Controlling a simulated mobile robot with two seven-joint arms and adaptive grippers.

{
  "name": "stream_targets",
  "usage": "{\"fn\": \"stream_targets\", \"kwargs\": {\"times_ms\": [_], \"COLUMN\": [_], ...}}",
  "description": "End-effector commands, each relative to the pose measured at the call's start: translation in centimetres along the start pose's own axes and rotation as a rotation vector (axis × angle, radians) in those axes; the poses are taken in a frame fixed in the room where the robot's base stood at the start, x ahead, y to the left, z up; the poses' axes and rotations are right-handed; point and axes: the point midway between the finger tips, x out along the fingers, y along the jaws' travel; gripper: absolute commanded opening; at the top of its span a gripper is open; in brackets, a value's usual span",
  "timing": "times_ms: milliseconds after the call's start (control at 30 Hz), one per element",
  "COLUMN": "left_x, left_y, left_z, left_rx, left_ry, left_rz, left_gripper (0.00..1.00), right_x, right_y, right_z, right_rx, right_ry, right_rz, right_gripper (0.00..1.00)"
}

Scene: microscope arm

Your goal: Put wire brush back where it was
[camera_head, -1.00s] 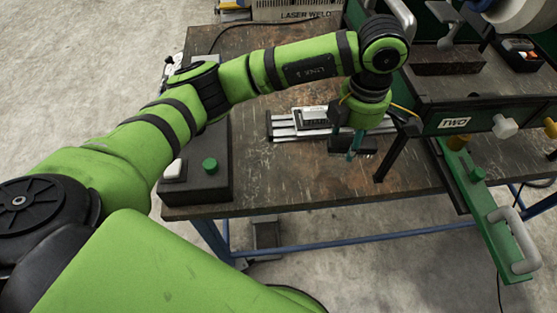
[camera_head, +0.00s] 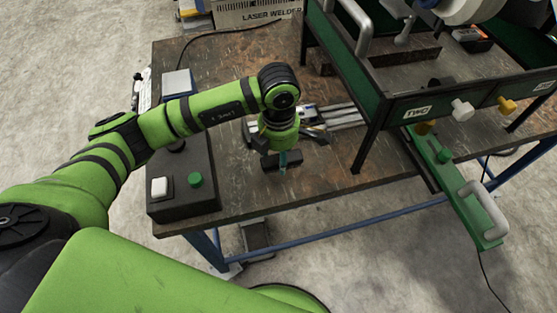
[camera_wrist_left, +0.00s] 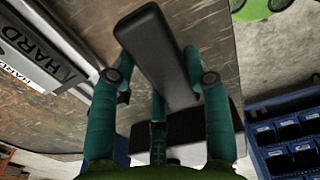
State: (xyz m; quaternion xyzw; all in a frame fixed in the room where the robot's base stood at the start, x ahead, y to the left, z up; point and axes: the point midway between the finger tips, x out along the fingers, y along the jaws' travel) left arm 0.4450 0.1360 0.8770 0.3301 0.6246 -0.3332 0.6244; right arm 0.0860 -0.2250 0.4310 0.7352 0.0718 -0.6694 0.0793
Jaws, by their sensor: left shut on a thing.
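My left gripper (camera_head: 284,170) has teal fingers and points down over the front part of the brown worktable (camera_head: 330,178). It is shut on a dark block, the wire brush (camera_head: 294,159), above or near the table top; I cannot tell whether it touches it. In the left wrist view, the brush (camera_wrist_left: 158,52) is a long black bar running between the teal fingers of the left gripper (camera_wrist_left: 160,100). Its bristles do not show. My right gripper is not in view.
A black control box (camera_head: 185,205) with a green button stands at the table's left front. Metal rails (camera_head: 345,115) lie behind the gripper. A green-framed machine (camera_head: 390,112) stands to the right. The front table top right of the gripper is clear.

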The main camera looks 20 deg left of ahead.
Motion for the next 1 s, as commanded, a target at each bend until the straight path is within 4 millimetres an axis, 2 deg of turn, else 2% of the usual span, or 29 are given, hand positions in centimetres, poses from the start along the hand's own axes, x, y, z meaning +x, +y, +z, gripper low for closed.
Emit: {"fn": "stream_targets", "kwargs": {"times_ms": [300,700,733,767,1000], "left_x": [3.8,4.5,4.3,4.3,4.3], "left_y": [-0.1,0.0,0.0,0.0,0.0], "left_z": [-0.1,0.0,0.0,0.0,-0.1], "left_rx": [0.0,0.001,0.001,0.001,0.0], "left_ry": [0.002,0.0,0.0,0.001,0.001], "left_rz": [-0.003,-0.001,-0.001,-0.001,-0.001], "left_gripper": [0.22,0.22,0.6,0.72,0.72], "right_x": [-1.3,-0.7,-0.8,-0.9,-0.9], "right_y": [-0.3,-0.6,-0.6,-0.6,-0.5], "right_z": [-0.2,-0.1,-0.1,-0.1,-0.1], "right_rx": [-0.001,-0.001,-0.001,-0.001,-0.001], "right_ry": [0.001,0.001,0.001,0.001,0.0], "right_rz": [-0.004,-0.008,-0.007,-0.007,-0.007], "right_gripper": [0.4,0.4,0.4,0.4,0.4]}}
